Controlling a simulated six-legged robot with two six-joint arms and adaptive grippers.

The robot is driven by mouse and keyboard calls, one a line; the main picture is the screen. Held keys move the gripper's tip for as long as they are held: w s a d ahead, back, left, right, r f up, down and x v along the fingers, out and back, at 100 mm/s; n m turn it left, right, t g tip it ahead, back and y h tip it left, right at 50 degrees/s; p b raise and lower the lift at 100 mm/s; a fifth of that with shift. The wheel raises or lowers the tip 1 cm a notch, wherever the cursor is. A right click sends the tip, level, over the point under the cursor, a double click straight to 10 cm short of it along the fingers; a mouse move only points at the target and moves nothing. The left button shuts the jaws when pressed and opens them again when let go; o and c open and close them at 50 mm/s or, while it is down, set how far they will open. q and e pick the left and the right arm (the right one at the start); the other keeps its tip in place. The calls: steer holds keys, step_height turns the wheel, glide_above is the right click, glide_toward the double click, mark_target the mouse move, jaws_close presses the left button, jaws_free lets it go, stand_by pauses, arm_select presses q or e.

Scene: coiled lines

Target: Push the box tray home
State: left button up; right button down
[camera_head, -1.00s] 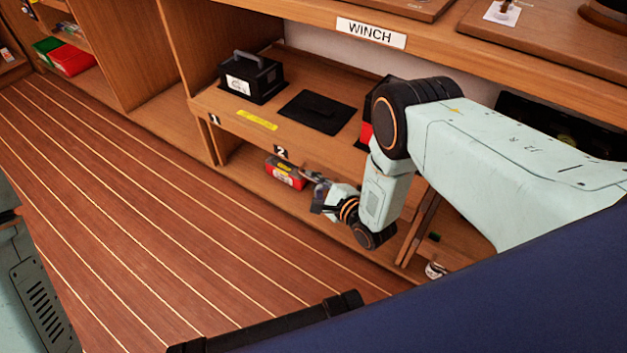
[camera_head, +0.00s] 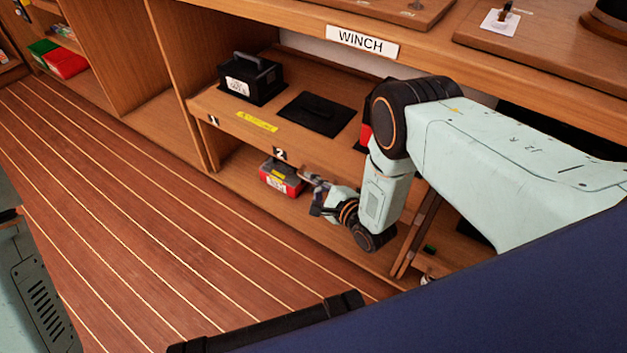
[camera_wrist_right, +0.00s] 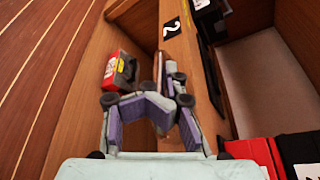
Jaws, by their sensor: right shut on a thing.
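The box tray (camera_head: 235,125) is a wooden sliding shelf under the WINCH sign, marked 1 and 2 on its front edge. It carries a black box with a handle (camera_head: 250,78) and a black flat pad (camera_head: 318,112). My right gripper (camera_head: 310,176) is at the tray's front edge, just right of the number 2. In the right wrist view its fingers (camera_wrist_right: 160,75) are closed around a small brown part at that edge, mostly hidden by the fingers. The tray front (camera_wrist_right: 177,40) runs beside them. My left gripper is out of view.
A red box (camera_head: 282,178) sits on the lower shelf below the tray, left of my right gripper; it also shows in the wrist view (camera_wrist_right: 120,72). A wooden divider (camera_head: 415,235) stands right of my wrist. The plank floor (camera_head: 150,220) in front is clear.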

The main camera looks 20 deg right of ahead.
steer(key=shift+d+f, duration=0.2)
steer(key=shift+d, duration=0.3)
steer(key=c, duration=1.7)
jaws_free()
steer(key=shift+w+f, duration=0.1)
steer(key=shift+s, duration=0.2)
steer(key=shift+s+d, duration=0.15)
steer(key=shift+s, duration=0.1)
steer(key=v, duration=0.7)
steer(key=a+r+v, duration=0.1)
steer(key=v, duration=0.3)
steer(key=shift+f, duration=0.1)
